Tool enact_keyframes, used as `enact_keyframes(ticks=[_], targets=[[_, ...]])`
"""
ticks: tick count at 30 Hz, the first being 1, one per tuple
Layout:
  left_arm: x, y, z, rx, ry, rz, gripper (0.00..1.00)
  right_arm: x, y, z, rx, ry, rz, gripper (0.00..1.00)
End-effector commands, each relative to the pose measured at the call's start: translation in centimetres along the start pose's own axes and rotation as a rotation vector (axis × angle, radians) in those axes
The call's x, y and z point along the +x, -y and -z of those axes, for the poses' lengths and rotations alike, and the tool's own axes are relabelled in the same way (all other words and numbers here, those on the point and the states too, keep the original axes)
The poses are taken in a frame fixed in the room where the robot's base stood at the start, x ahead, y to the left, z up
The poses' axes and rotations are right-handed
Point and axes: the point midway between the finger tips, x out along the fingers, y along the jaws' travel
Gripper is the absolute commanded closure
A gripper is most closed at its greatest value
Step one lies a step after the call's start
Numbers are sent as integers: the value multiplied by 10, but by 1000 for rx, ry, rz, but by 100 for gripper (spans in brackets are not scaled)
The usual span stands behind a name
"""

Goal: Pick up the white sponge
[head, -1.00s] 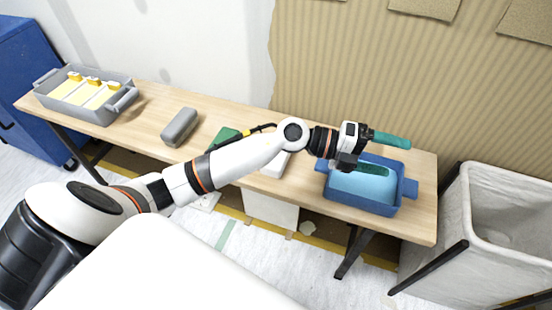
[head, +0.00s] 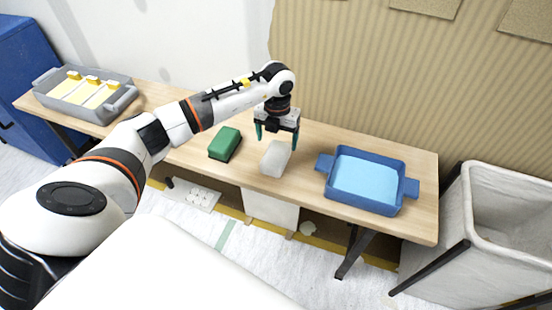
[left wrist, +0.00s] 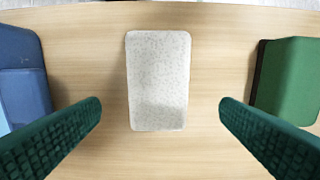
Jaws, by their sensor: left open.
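The white sponge (head: 275,158) lies on the wooden table between a green block and a blue tray. In the left wrist view the sponge (left wrist: 158,80) is a pale speckled block, lying lengthwise near the middle. My left gripper (head: 277,136) points down, just behind and above the sponge. Its two green fingers are spread wide and empty. In the left wrist view the open fingers (left wrist: 160,125) stand on either side, wider than the sponge and not touching it. My right gripper is not in view.
The green block (head: 225,143) is left of the sponge; it also shows in the left wrist view (left wrist: 290,80). The blue tray (head: 411,188) with light blue contents is to the right. A grey tray (head: 122,104) holds yellow pieces at far left. A grey bin (head: 463,215) stands beyond the table's right end.

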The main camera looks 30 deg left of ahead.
Motion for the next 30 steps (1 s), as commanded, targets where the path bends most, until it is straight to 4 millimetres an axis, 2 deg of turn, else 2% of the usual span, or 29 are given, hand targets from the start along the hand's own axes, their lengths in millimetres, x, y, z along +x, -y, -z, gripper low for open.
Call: enact_keyframes(ticks=[8,14,17,24,26,30], targets=[[19,-1,-2,1,1,-2,15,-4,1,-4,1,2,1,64],[48,-2,-8,1,3,-2,15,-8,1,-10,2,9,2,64],[61,-2,-7,0,1,-2,15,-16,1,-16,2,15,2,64],[63,-2,-6,1,-1,-2,15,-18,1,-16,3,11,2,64],[63,-2,-6,1,-1,-2,23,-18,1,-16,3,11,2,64],[63,-2,-6,1,-1,-2,46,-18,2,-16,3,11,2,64]])
